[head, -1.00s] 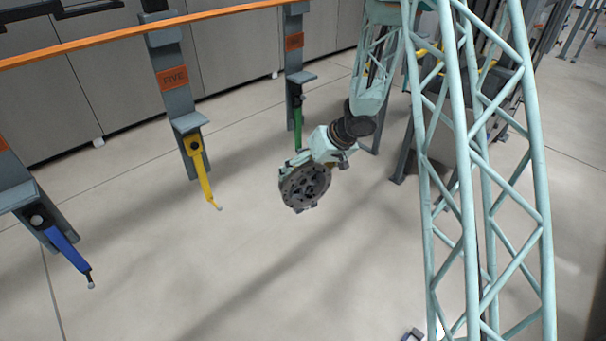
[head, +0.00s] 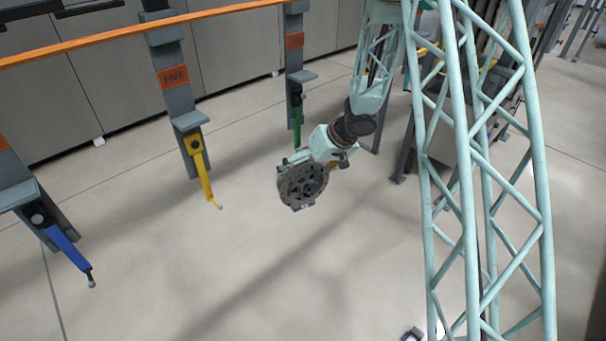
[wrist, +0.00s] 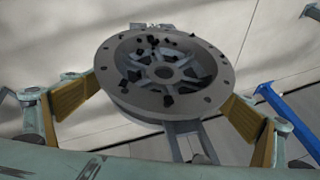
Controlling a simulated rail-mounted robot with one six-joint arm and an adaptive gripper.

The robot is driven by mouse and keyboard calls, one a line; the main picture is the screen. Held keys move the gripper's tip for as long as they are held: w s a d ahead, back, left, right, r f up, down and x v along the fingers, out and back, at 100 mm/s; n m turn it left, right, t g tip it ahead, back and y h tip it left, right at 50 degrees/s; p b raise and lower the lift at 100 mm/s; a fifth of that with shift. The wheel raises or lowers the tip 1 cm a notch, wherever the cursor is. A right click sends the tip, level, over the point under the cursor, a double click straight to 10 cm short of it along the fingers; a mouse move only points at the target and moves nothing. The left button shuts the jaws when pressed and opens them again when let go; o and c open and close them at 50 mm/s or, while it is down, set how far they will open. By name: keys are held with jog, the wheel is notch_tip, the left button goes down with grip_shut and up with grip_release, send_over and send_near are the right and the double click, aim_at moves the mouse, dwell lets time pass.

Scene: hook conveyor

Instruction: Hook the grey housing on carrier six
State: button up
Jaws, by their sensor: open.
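The grey housing (head: 303,186) is a round flanged disc with openings around a hub. In the wrist view the housing (wrist: 165,72) lies between the two tan finger pads of my gripper (wrist: 160,105). The pads are close to its rim on both sides; my gripper is open. In the head view the housing hides most of my gripper. A carrier with a small orange sign (head: 294,41), its number unreadable, has a green hook (head: 298,122) just behind and above the housing. I cannot tell whether hook and housing touch.
The carrier marked FIVE (head: 174,77) with a yellow hook (head: 205,175) hangs left of the housing. A blue hook (head: 66,248) hangs at the far left. An orange rail (head: 100,45) runs above.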

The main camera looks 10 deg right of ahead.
jog(key=shift+d+r, duration=0.1)
jog(key=shift+v, duration=5.85)
jog(key=shift+r, duration=0.1)
